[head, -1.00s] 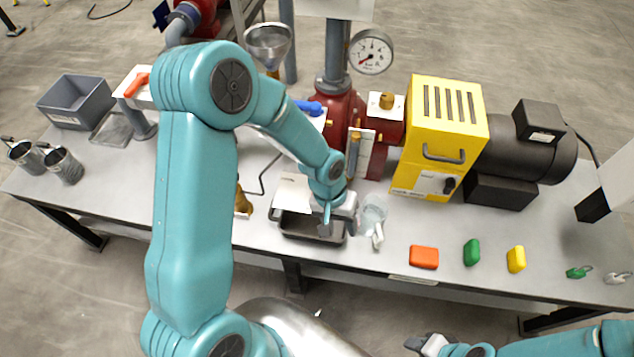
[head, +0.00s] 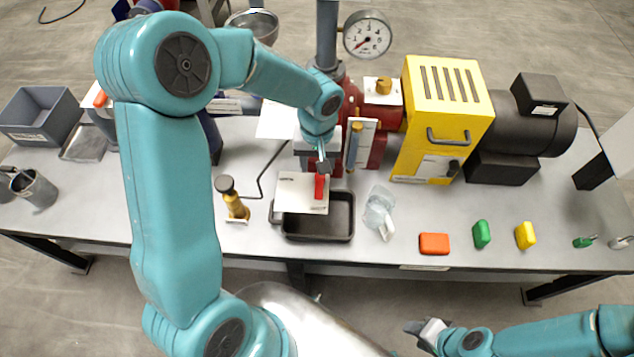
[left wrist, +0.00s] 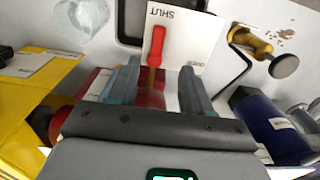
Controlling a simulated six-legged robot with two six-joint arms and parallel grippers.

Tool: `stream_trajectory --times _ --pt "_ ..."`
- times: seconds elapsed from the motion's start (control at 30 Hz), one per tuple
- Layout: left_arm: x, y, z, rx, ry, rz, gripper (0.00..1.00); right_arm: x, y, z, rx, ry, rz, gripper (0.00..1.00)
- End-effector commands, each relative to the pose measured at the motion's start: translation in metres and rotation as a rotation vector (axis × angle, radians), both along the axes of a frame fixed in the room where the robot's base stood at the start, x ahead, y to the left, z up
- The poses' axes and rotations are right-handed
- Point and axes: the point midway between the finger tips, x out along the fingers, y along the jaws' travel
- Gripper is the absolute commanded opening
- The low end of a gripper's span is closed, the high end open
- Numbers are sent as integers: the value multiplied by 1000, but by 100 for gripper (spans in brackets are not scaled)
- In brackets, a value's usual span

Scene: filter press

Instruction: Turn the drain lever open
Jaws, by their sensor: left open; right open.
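The drain lever (head: 320,187) is a small red handle in front of a white plate (head: 290,190) above the dark tray. In the left wrist view the lever (left wrist: 157,45) points toward the word SHUT; the word OPEN is off to its right. My left gripper (head: 321,165) is open just behind the lever in the head view. In the left wrist view its two fingers (left wrist: 158,75) stand apart on either side of the lever's lower end; I cannot tell whether they touch it. My right gripper (head: 427,330) is open and empty at the bottom, in front of the table.
The dark tray (head: 345,232) lies below the plate. The yellow box (head: 440,130) and the pressure gauge (head: 367,35) are behind. Coloured blocks (head: 434,244) lie front right.

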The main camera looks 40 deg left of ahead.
Motion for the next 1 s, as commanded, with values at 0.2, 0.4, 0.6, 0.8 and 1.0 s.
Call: stream_trajectory --times 0.2,0.4,0.6,0.8,1.0 --pt "0 -1 -53 -2 6 -2 49 0 0 1 0 0 -1 43" --pt "2 1 -88 -2 3 -3 49 0 0 1 0 0 0 43" --pt "3 2 -102 -2 -1 -4 49 0 0 1 0 0 0 43" --pt "2 2 -103 -2 -1 -4 49 0 0 1 0 0 0 43" --pt "2 2 -102 -2 -1 -4 3 0 0 1 0 0 0 43"
